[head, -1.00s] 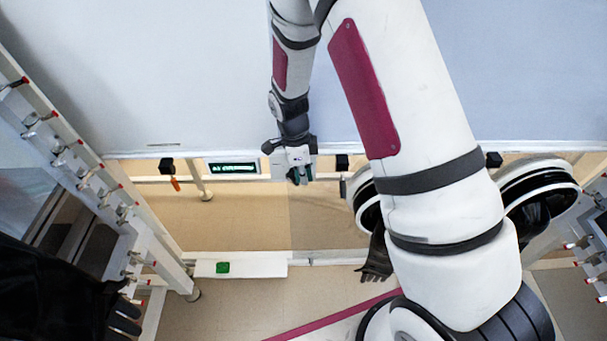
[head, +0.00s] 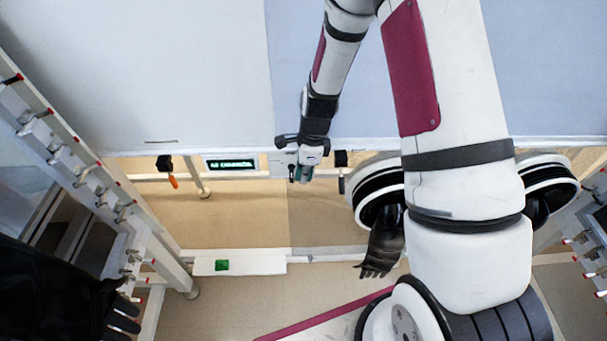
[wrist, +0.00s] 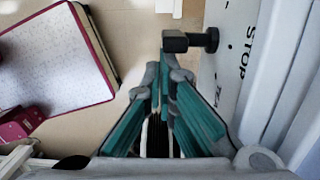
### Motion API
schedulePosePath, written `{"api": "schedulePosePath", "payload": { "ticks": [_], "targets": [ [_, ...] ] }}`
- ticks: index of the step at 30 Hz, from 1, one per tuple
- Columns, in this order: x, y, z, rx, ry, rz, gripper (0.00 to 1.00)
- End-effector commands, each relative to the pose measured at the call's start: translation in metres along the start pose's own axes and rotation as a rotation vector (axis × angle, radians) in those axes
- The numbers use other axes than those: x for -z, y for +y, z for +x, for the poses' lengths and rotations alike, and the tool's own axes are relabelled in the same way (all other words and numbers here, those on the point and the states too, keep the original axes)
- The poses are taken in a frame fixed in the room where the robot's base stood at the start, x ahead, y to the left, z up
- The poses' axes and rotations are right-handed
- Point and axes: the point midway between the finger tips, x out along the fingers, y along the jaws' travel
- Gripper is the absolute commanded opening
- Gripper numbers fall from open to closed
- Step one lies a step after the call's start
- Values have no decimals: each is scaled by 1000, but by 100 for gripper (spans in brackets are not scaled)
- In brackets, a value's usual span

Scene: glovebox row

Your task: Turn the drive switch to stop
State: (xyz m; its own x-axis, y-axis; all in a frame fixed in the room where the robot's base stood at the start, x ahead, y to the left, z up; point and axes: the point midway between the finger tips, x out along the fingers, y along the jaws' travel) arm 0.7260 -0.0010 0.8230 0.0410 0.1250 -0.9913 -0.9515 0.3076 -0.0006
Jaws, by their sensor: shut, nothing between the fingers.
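The drive switch (wrist: 190,41) shows in the wrist view as a black bar handle on a short round stem, sticking out from a pale upright panel (wrist: 235,60). The word STOP is printed on the panel to the right of the handle. My gripper (wrist: 163,72) is shut and empty, its teal-padded fingers together just below the handle in the picture. I cannot tell whether the tips touch it. In the head view my gripper (head: 304,174) is in front of the small grey switch plate (head: 280,165), covering part of it.
A lit green display (head: 232,164) and a black block with an orange handle (head: 172,180) are to the left on the rail. Black gloves hang from round ports (head: 375,190) at right. A valve rack (head: 75,160) stands at left. A white ledge (head: 255,264) carries a green block (head: 221,265).

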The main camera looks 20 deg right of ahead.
Motion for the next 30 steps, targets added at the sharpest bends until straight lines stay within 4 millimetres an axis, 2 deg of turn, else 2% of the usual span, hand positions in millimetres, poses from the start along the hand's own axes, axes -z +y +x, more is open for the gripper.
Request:
{"api": "schedulePosePath", "payload": {
  "ticks": [19, 30],
  "targets": [
    [1, 0, 0, 0, 1, 1, 0],
    [0, 0, -14, 1, 1, 2, 0]
  ]
}}
